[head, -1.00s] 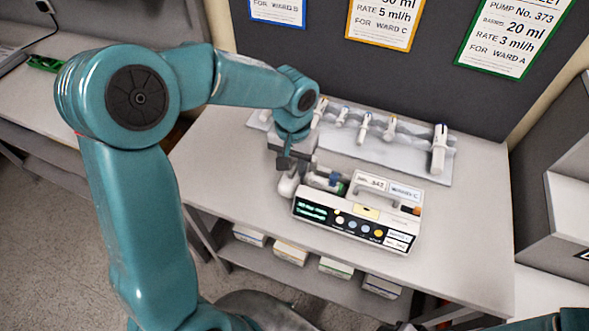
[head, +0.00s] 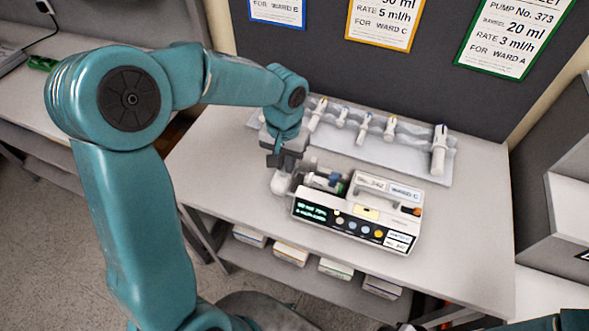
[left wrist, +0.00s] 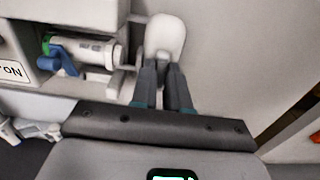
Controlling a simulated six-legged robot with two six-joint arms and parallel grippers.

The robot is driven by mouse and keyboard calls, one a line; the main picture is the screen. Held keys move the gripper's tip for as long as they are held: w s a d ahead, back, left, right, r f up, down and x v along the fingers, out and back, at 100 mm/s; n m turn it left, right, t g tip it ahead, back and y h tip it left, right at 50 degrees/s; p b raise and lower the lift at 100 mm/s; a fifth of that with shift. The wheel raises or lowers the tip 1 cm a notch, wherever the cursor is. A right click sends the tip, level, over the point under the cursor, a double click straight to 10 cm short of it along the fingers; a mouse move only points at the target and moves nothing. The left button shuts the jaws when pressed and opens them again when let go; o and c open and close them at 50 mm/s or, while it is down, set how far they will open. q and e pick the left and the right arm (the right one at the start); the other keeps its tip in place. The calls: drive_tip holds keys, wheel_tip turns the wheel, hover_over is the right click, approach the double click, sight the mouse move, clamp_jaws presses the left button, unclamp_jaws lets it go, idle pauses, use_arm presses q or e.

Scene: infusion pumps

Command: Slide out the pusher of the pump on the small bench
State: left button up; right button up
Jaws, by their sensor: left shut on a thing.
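The white pump (head: 365,232) stands on the small bench (head: 460,235), its lit display and coloured buttons facing front. Its white rounded pusher (head: 281,184) sticks out at its left end; it also shows in the left wrist view (left wrist: 165,36). My left gripper (head: 283,167) comes down from above and is shut on the pusher, its fingers partly covering it. In the left wrist view a syringe (left wrist: 88,50) lies in the pump's cradle beside a blue clamp (left wrist: 62,58).
A grey tray (head: 405,172) with several syringes lies behind the pump. Framed cards, one a green-edged card (head: 514,32), hang on the dark panel. Several boxes, one a white box (head: 381,287), sit on the shelf below. Left of the pusher the bench is bare.

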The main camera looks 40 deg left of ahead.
use_arm(q)
drive_tip(key=shift+s+a, duration=0.2)
drive_tip(key=shift+a, duration=0.75)
drive_tip(key=shift+s+a, duration=0.25)
drive_tip(key=shift+a, duration=0.65)
drive_tip(key=shift+s+a, duration=0.2)
drive_tip(key=shift+a, duration=1)
drive_tip(key=o, duration=0.6)
drive_tip(key=shift+s, duration=0.1)
wheel_tip(320, 180, up, 7)
drive_tip(key=p, duration=0.5)
drive_tip(key=shift+s, duration=0.1)
